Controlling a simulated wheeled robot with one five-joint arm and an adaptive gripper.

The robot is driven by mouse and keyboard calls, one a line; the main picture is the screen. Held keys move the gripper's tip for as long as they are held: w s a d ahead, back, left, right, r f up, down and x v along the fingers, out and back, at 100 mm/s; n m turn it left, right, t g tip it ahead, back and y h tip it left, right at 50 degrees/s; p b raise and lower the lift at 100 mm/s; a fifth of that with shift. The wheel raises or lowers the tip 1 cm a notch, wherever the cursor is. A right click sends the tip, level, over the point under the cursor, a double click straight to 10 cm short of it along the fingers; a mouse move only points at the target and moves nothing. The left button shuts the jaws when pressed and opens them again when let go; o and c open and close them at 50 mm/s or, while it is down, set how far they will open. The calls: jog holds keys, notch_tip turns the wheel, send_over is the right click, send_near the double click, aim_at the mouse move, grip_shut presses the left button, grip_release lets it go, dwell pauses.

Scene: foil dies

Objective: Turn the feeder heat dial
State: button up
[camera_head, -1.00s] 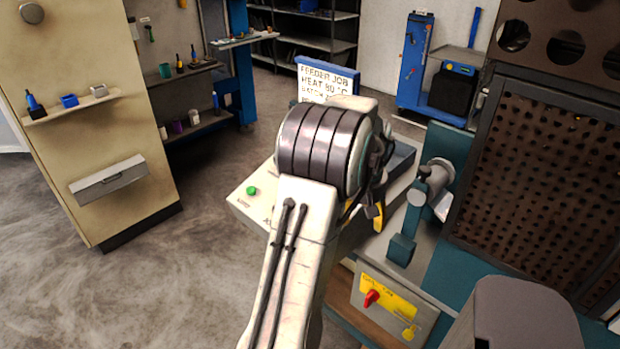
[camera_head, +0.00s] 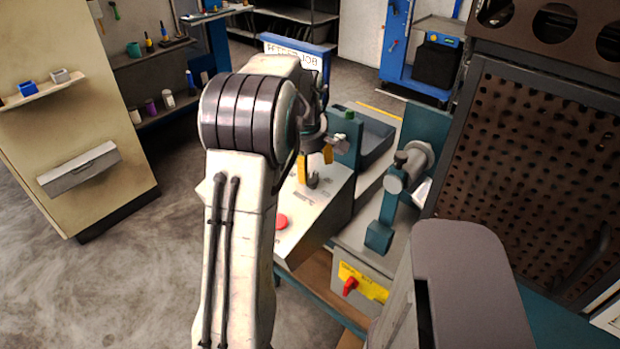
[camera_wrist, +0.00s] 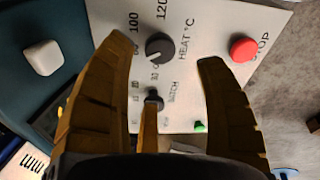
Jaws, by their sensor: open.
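The dark round heat dial (camera_wrist: 160,46) sits on the pale feeder panel (camera_wrist: 200,18) in the wrist view, beside the printed "HEAT °C" and scale numbers such as 100 and 120. My gripper (camera_wrist: 163,52) is open, with its tan fingers on either side of the dial and a visible gap to each. Contact cannot be told. In the head view my gripper (camera_head: 315,162) hangs over the panel (camera_head: 312,215). A smaller dark batch knob (camera_wrist: 153,100) is nearer my palm, with a narrow tan strip reaching up to it.
A red stop button (camera_wrist: 243,49) lies right of the dial, and a green button (camera_wrist: 200,126) lies below. A teal clamp-like fixture (camera_head: 385,220) and a red switch on a yellow plate (camera_head: 350,285) stand right of the panel. My arm partly hides the job sign (camera_head: 290,48).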

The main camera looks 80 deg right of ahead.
aim_at(311, 179)
jog(key=shift+d+f+n+p, duration=0.1)
jog(key=shift+f+n+p, duration=0.3)
jog(key=shift+n, duration=0.5)
jog(key=p+x, duration=0.2)
jog(key=x, duration=0.2)
jog(key=shift+d+f+p, duration=0.15)
jog(key=shift+f+p, duration=0.15)
jog(key=shift+p, duration=0.05)
jog(key=shift+x, duration=0.95)
jog(key=shift+c, duration=0.3)
jog(key=c, duration=1.1)
jog(key=shift+c, duration=0.3)
jog(key=shift+f+b, duration=0.1)
jog(key=shift+b, duration=0.25)
